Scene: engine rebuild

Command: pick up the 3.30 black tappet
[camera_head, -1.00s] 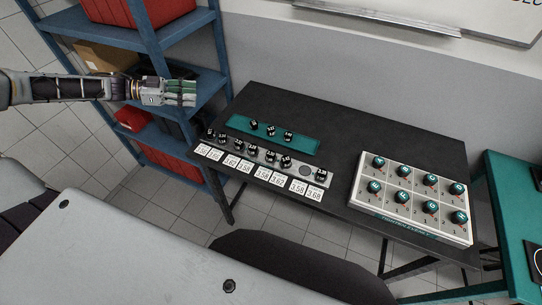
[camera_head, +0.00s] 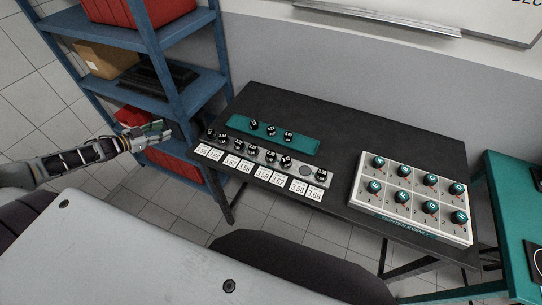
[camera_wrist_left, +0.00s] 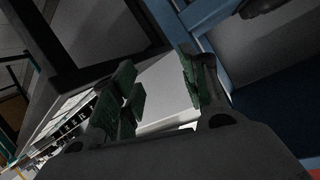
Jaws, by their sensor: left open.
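Several small black tappets with white markings stand on the dark table. Three of them, a left one (camera_head: 253,124), a middle one (camera_head: 270,130) and a right one (camera_head: 288,136), are on a teal mat (camera_head: 304,147). More stand in a row in a grey holder (camera_head: 265,155). Their markings are too small to read, so I cannot tell which is 3.30. My left gripper (camera_head: 160,129) is open and empty, left of the table and in front of the shelf. Its two green-padded fingers stand apart in the left wrist view (camera_wrist_left: 157,62). My right gripper is not in view.
White number cards (camera_head: 262,173) line the holder's front, and one round holder spot (camera_head: 305,169) is empty. A white tray (camera_head: 400,226) with teal-topped parts stands at right. The blue shelf (camera_head: 205,95) rises close to the table's left edge.

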